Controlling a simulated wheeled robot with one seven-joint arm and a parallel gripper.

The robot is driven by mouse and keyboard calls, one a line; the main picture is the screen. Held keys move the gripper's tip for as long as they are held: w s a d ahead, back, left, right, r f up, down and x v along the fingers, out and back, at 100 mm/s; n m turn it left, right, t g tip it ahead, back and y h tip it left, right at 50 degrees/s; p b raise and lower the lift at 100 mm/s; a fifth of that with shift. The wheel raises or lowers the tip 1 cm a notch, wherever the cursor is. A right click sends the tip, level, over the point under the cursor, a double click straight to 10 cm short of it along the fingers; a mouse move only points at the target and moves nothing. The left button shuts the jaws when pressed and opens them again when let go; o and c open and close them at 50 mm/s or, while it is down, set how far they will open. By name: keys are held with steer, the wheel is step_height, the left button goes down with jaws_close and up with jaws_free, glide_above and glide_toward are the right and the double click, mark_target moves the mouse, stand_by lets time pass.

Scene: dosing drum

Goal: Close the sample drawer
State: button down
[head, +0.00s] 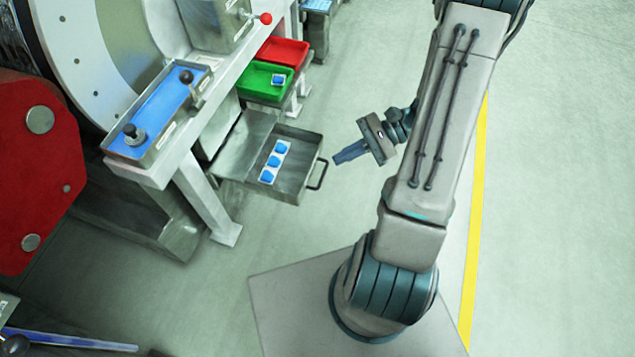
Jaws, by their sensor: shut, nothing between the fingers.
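The sample drawer (301,142) is a grey metal tray, pulled out from under the machine's bench in the head view. Several blue-and-white sample pieces (274,161) lie in a row inside it. A dark bar handle (319,175) is on its right-hand front face. My gripper (337,159) is shut and empty. It points left at the drawer front, just to the right of the handle, with a small gap seen between them. Whether it is level with the handle in height is hard to tell.
A green bin (262,87) with a blue-and-white piece and a red bin (283,52) stand behind the drawer. A bench with a blue panel and black knobs (133,134) is above left. A red-balled lever (265,18) sticks out at the top. Floor to the right is clear.

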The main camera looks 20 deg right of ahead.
mark_target(308, 173)
steer(key=d+f+m+t+y+b, duration=0.1)
steer(key=d+f+m+t+b, duration=0.35)
steer(key=f, duration=0.65)
steer(key=d+f+m+t+b, duration=0.3)
steer(key=f+m+t, duration=0.3)
steer(key=f, duration=0.4)
steer(key=b+x, duration=0.1)
steer(key=x, duration=0.6)
steer(key=b+x, duration=0.2)
steer(key=x, duration=0.5)
steer(key=shift+w+d+r, duration=0.1)
steer(key=shift+w+r, duration=0.1)
steer(key=shift+w, duration=0.15)
